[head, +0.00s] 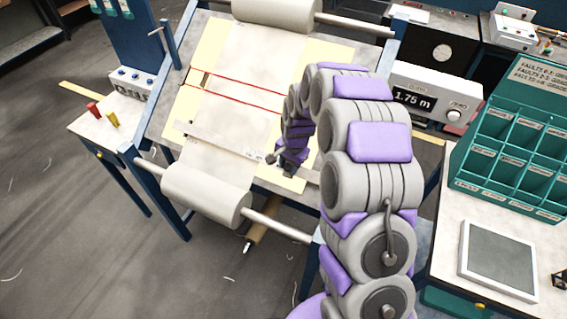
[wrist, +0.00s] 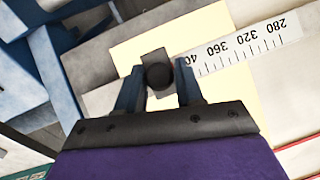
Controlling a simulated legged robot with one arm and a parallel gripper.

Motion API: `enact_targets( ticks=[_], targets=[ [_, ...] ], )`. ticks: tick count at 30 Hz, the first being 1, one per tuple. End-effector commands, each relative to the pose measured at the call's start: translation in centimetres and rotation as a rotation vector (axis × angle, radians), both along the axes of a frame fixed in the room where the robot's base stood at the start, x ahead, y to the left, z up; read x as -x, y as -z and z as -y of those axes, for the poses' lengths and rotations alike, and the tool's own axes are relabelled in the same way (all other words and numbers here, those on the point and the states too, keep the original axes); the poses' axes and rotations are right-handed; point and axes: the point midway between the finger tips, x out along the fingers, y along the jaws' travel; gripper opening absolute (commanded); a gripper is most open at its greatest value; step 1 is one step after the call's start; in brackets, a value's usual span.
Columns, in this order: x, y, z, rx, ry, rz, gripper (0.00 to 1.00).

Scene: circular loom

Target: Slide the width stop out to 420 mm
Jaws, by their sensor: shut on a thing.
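The width stop is a small grey block with a round dark knob (wrist: 158,76) in the wrist view. My gripper (wrist: 158,88) has its two blue fingers on either side of the knob and is shut on it. A white scale (wrist: 240,45) runs right from the stop, with 280, 320 and 360 readable and a partly hidden number starting with 40 beside the right finger. The stop sits near that partly hidden number; its exact reading cannot be told. In the head view my gripper (head: 283,168) is at the right end of the scale bar (head: 228,143), low on the sloped table.
Pale cloth with red lines (head: 235,92) lies on the table between an upper roll (head: 278,12) and a lower roll (head: 206,194). A display box (head: 432,98) reads 1.75 m at the right. A teal rack (head: 512,140) stands further right.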

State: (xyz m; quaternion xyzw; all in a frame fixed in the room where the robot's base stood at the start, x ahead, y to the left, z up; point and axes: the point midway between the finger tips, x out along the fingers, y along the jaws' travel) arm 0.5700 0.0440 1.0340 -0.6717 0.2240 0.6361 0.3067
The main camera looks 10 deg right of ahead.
Motion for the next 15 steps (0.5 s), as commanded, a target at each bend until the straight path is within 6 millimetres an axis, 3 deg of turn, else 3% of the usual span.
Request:
enact_targets(
  ticks=[3, 4, 9, 15],
  targets=[
    [0.06, 0.02, 0.15, 0.0, 0.0, -0.001, 0.0],
    [0.07, 0.02, 0.17, 0.0, 0.0, -0.001, 0.39],
    [0.04, 0.05, 0.16, -0.001, 0.0, -0.002, 0.56],
    [0.02, 0.08, -0.09, 0.001, 0.0, -0.003, 0.57]
  ],
)
